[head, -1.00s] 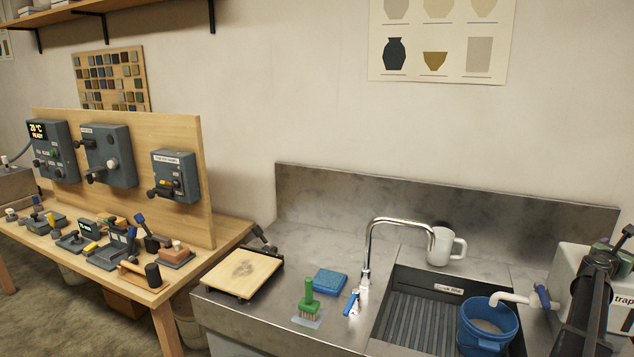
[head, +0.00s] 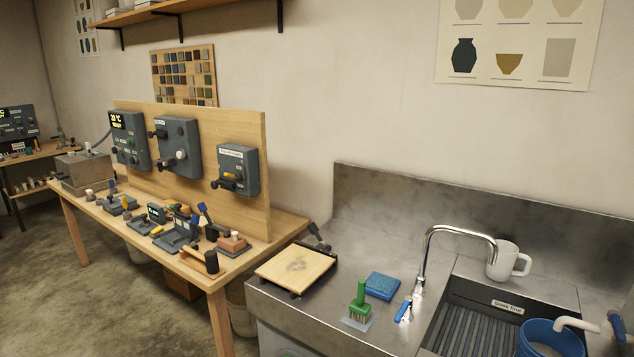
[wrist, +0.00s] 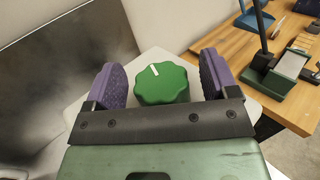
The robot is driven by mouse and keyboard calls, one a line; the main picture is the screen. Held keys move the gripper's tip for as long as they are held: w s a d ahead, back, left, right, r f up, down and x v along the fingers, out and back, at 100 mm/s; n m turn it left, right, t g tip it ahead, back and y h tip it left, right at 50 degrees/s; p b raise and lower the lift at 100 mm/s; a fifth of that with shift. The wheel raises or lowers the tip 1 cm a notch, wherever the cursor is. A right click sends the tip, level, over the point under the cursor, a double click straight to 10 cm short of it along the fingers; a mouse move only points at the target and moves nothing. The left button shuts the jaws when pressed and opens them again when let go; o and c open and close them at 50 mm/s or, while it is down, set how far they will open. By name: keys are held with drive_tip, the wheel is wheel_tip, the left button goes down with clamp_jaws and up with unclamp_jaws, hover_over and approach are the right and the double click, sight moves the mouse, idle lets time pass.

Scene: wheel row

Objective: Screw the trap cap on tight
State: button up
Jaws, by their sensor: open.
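In the wrist view, a green lobed cap (wrist: 162,83) with a white mark on its top sits on a pale, light-coloured body (wrist: 70,110). My gripper (wrist: 160,70) is open, its two purple pads standing on either side of the cap. A gap shows between the cap and each pad, so neither is visibly touching it. The dark gripper bar hides the cap's near lower edge. I cannot tell how tightly the cap is seated. The head view shows neither cap nor gripper.
The steel sink has a tap (head: 424,255), a white mug (head: 507,261), and a blue bucket (head: 540,340) under a white spout (head: 577,325). A wooden bench (head: 215,283) with several devices stands left.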

drive_tip(key=v, duration=0.6)
idle(0.3)
